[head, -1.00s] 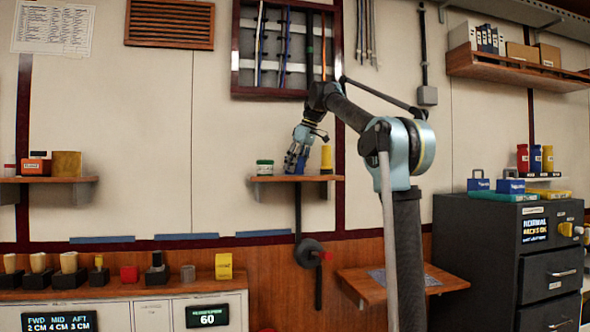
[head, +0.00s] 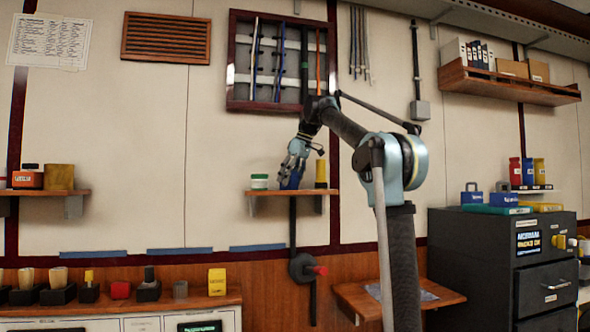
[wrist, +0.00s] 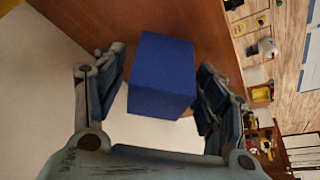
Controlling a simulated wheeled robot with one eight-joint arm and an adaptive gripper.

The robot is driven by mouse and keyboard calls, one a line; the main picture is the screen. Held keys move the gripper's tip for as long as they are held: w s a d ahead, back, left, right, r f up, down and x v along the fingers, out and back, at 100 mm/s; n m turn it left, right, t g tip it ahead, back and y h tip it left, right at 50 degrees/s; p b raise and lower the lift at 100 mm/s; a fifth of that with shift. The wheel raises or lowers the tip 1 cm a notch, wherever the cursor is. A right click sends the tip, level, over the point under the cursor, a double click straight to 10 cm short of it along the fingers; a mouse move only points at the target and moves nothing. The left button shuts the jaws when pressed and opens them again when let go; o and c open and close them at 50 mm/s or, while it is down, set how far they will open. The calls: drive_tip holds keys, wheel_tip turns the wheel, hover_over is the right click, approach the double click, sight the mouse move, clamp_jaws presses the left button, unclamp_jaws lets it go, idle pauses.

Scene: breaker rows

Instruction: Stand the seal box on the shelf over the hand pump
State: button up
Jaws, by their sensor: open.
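A plain blue box (wrist: 162,75), which I take to be the seal box, is between the fingers of my gripper (wrist: 158,88) in the wrist view. The fingers are open, with a gap on the left and a narrower one on the right. In the head view my gripper (head: 293,160) points down over the small wooden shelf (head: 265,193), and the blue box (head: 291,180) shows beneath it at the shelf top. Whether its base touches the shelf is hard to tell. The hand pump (head: 302,267), dark with a red handle, is on the wall below.
On the small shelf, a green-and-white jar (head: 259,182) is left of the box and a yellow cylinder (head: 321,174) is right of it. A tool cabinet (head: 281,62) hangs above. A lower wooden ledge (head: 350,295) and a dark drawer cabinet (head: 480,260) are at right.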

drive_tip(key=v, duration=1.1)
drive_tip(key=shift+d+r, duration=0.15)
drive_tip(key=s+d+f+m+h, duration=0.1)
drive_tip(key=s+d+f+m, duration=0.1)
drive_tip(key=s+d+f, duration=0.4)
drive_tip(key=s+d+f+m, duration=0.2)
drive_tip(key=s+f, duration=0.1)
drive_tip(key=f, duration=0.5)
drive_tip(key=s+d+f+m+h, duration=0.1)
drive_tip(key=s+d+f+m, duration=0.15)
drive_tip(key=s+f, duration=0.4)
drive_tip(key=s+d+f+m, duration=0.1)
drive_tip(key=s+d+f, duration=0.2)
drive_tip(key=s+f, duration=0.4)
drive_tip(key=s+d+f+m+h, duration=0.1)
drive_tip(key=s+f, duration=0.7)
drive_tip(key=f, duration=1.3)
drive_tip(key=s+d+f+m, duration=0.3)
drive_tip(key=s+d+f, duration=0.2)
drive_tip(key=f, duration=0.9)
drive_tip(key=s, duration=0.3)
drive_tip(key=shift+s+d+f+h, duration=0.2)
drive_tip(key=shift+f+h, duration=0.05)
drive_tip(key=shift+h, duration=0.15)
drive_tip(key=shift+m, duration=0.25)
